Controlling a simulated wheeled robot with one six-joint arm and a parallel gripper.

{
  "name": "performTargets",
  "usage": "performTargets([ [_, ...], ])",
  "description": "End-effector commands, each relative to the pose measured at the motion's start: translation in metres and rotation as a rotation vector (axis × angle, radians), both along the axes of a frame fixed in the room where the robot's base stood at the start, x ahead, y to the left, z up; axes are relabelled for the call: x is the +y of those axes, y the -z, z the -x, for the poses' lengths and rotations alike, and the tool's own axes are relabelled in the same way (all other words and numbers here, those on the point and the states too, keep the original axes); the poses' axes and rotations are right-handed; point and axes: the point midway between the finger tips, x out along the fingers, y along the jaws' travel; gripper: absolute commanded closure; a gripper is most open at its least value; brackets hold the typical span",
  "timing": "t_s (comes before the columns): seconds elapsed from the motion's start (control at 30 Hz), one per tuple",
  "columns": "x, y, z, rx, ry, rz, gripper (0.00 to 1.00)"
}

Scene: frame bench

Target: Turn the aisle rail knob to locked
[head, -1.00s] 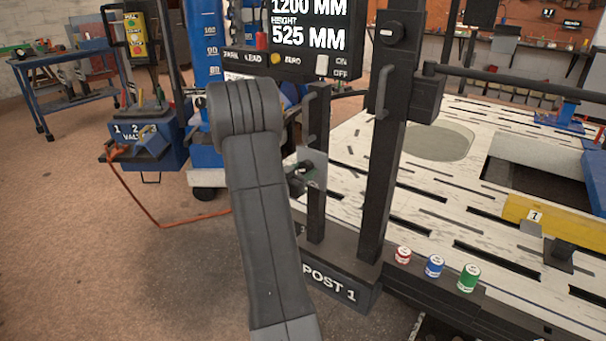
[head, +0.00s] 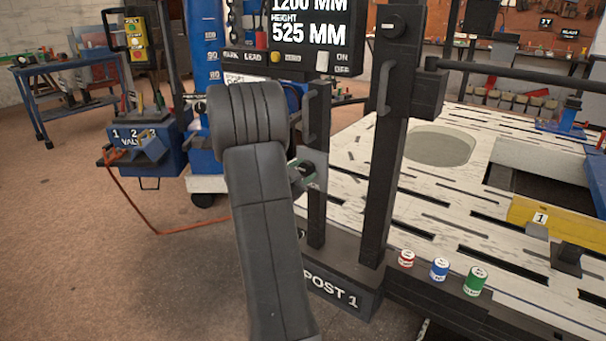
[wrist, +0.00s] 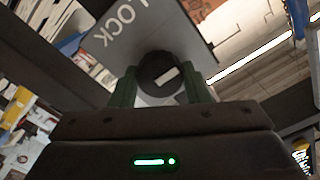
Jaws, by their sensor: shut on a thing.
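In the wrist view, a dark round knob (wrist: 154,68) with a white mark sits on a grey plate (wrist: 190,40). The letters LOCK show on the plate, running up to the picture's top edge. The green fingers of my gripper (wrist: 161,88) are on either side of the knob and shut on it. The white mark lies at a slant, rising to the right. In the head view, my gripper (head: 303,178) is at the plate on the thinner dark post, partly hidden by my arm. The knob is too small there to read its setting.
A thicker post (head: 385,180) with a handle stands just right, on the base marked POST 1 (head: 335,290). Red, blue and green cans (head: 439,269) stand on the dark rail by the slotted bench (head: 440,205). A display (head: 310,30) hangs behind. Floor at left is open.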

Motion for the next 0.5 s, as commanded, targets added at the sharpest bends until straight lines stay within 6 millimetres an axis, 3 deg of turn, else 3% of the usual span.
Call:
performTargets([
  [0.37, 0.0001, 0.0007, 0.0004, -0.002, 0.0, -0.006, 0.8],
  [0.4, 0.0001, 0.0007, 0.0004, -0.002, 0.0, -0.006, 0.51],
  [0.5, 0.0002, 0.0006, 0.0004, -0.002, 0.0, -0.005, 0.35],
])
